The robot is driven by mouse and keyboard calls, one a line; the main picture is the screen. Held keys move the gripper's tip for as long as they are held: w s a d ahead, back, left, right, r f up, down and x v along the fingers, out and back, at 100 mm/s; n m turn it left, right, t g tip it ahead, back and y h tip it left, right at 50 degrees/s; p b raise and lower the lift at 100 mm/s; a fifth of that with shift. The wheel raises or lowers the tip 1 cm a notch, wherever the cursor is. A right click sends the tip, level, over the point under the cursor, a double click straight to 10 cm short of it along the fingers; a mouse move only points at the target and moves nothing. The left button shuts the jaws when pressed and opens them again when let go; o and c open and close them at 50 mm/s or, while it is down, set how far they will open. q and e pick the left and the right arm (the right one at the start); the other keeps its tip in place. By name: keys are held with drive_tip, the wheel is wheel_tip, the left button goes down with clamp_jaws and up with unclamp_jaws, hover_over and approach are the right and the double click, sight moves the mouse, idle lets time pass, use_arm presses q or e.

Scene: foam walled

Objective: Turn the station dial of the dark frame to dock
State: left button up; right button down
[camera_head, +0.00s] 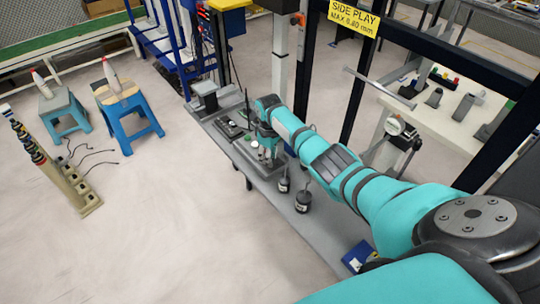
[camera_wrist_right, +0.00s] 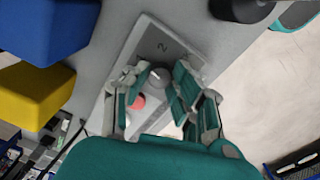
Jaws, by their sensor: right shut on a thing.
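My right gripper (camera_head: 266,155) points down at the narrow grey bench (camera_head: 265,190) in the head view. In the right wrist view, its fingers (camera_wrist_right: 168,88) are closed around a round grey knob (camera_wrist_right: 158,77) on a light grey plate marked "2" (camera_wrist_right: 188,52). A red round piece (camera_wrist_right: 137,102) sits beside the knob, partly behind a finger. The knob's pointer and any dock mark cannot be made out. A dark frame (camera_head: 358,92) with a yellow "SIDE PLAY" sign (camera_head: 354,16) stands at the right in the head view. My left gripper is not in view.
In the wrist view, a blue bin (camera_wrist_right: 45,28) and a yellow bin (camera_wrist_right: 35,95) lie left of the plate.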

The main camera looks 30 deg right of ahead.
drive_tip(key=m+p, duration=0.1)
drive_tip(key=m, duration=0.1)
drive_tip(key=shift+r+m, duration=0.1)
drive_tip(key=shift+m, duration=0.3)
drive_tip(key=m, duration=0.3)
drive_tip(key=shift+m+p, duration=0.3)
drive_tip(key=m, duration=0.6)
drive_tip(key=shift+p, duration=0.35)
drive_tip(key=m, duration=0.4)
drive_tip(key=shift+m, duration=0.4)
drive_tip(key=m, duration=0.4)
drive_tip(key=shift+w+m, duration=0.1)
drive_tip(key=shift+m, duration=0.3)
drive_tip(key=shift+d, duration=0.1)
drive_tip(key=c, duration=1.1)
unclamp_jaws()
